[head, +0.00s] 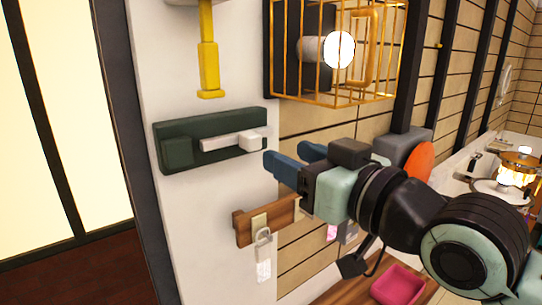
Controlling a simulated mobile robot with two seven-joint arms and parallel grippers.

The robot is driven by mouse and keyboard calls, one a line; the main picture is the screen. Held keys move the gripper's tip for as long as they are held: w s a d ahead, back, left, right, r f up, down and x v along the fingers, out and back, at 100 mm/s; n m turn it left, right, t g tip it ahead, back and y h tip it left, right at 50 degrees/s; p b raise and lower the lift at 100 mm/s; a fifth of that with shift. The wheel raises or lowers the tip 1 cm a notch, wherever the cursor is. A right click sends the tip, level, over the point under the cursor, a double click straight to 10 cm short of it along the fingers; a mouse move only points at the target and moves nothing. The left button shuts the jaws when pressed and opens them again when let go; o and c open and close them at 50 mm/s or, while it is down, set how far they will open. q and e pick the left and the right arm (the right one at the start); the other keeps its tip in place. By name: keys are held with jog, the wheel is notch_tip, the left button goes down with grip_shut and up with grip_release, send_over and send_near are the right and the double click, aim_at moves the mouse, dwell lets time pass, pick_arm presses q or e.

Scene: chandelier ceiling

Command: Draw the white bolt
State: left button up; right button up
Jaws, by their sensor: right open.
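The white bolt (222,142) lies along a dark green plate (192,156) on the white wall panel, with a blocky white knob (250,140) at its right end. A green block (177,151) sits at the plate's left end, apart from the bolt's left tip. My right gripper (288,163) comes in from the right with its blue fingers pointing left. The fingers are apart with nothing between them, just below and right of the knob; the exact depth gap cannot be told. My left gripper does not show.
A yellow handle (208,60) hangs above the plate. A gold wire cage (335,90) with a lit bulb is at the upper right. Below is a wooden bracket (262,222) with a padlock (263,238). A pink bin (398,286) is at the bottom.

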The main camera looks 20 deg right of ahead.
jog(key=shift+b+v, duration=0.35)
jog(key=shift+v, duration=2)
